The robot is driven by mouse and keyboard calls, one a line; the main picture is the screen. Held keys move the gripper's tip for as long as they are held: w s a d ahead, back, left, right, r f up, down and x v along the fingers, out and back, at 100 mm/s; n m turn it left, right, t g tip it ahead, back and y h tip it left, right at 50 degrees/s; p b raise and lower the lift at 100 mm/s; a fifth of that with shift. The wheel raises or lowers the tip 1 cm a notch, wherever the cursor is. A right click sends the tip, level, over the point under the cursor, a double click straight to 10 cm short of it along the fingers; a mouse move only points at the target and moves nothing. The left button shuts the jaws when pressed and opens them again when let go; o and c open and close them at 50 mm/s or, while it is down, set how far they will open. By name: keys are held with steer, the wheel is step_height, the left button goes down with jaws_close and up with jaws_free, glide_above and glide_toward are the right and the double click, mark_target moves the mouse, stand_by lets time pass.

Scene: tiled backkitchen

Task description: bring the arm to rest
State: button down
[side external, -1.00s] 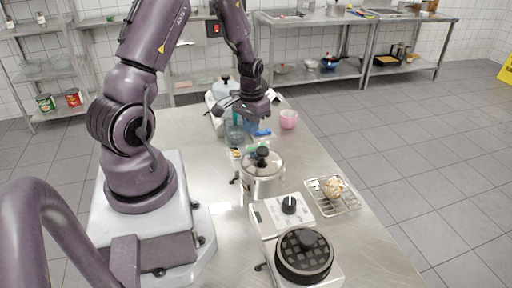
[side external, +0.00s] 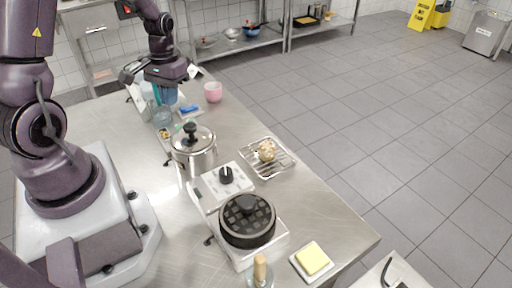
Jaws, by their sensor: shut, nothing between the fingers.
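My gripper (side external: 168,96) hangs from my arm over the far part of the steel table (side external: 318,222), pointing down. It is shut with nothing seen held. It is above or just behind a clear glass container (side external: 163,117); whether they touch is too small to tell. A blue item (side external: 189,110) lies to its right, and a pink cup (side external: 213,92) stands farther right.
A lidded steel pot (side external: 195,155) stands nearer on the table. Close by are a white appliance with a dark knob (side external: 226,175), a black round griddle (side external: 247,220), a wire rack (side external: 279,168) holding a pale lumpy item (side external: 267,150), and a yellow block (side external: 312,261).

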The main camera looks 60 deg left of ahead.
steer(key=s+d+r+m+t, duration=0.2)
steer(key=d+r+m+t, duration=0.1)
steer(key=d+r, duration=0.6)
steer(key=s+d+r+m+t, duration=0.3)
steer(key=d+r, duration=0.6)
steer(key=r, duration=0.2)
steer(key=shift+d+r+t+y, duration=0.3)
steer(key=shift+d+r+y, duration=0.05)
steer(key=shift+y, duration=0.05)
